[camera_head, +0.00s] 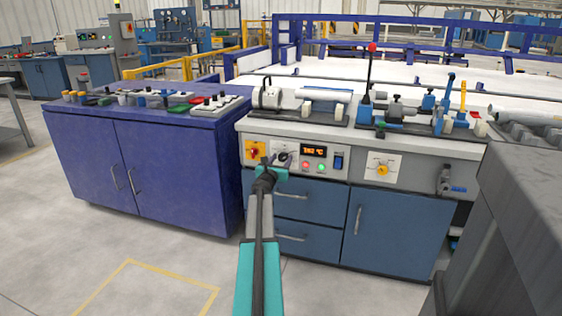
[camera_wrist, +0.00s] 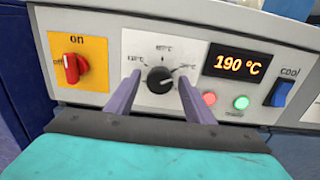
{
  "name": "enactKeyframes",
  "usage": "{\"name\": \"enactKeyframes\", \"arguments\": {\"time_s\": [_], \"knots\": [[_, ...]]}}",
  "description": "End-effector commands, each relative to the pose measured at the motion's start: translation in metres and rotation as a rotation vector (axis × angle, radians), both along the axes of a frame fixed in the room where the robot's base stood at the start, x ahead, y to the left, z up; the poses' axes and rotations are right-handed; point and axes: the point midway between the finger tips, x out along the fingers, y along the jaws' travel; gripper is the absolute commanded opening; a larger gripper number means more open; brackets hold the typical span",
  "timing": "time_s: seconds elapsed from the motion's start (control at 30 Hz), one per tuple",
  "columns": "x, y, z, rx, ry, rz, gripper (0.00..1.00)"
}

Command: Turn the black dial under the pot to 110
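The black dial (camera_wrist: 159,80) sits on a light grey panel with temperature labels around it, too small to read surely. It also shows in the head view (camera_head: 284,157), on the front of the bench. A pale pot-like vessel (camera_head: 267,96) stands on the bench top above it. The orange display (camera_wrist: 234,65) reads 190 °C in the wrist view. My gripper (camera_wrist: 160,77) is open, with one purple finger on each side of the dial; the tips appear apart from it, though their depth is hard to tell. In the head view my gripper (camera_head: 268,166) is in front of the panel.
A red switch (camera_wrist: 71,67) on a yellow plate is left of the dial. Red (camera_wrist: 209,98) and green (camera_wrist: 241,103) lights and a blue rocker switch (camera_wrist: 281,93) are to the right. A blue cabinet (camera_head: 160,160) stands at the left; the floor before it is clear.

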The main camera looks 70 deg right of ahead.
Motion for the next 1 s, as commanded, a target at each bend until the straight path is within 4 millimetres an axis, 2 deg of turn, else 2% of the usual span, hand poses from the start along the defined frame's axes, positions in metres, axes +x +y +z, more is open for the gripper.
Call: {"name": "enactKeyframes", "arguments": {"time_s": [0.03,0.2,0.67,1.0], "knots": [[0.0001,0.0001,-0.0001,0.000,0.000,0.000,0.39],[0.0002,0.0002,-0.0001,0.000,0.000,0.000,0.10],[0.0003,0.0004,0.0006,-0.003,0.070,0.000,0.10],[0.0003,0.0004,0.0026,-0.015,0.294,0.000,0.10]]}}
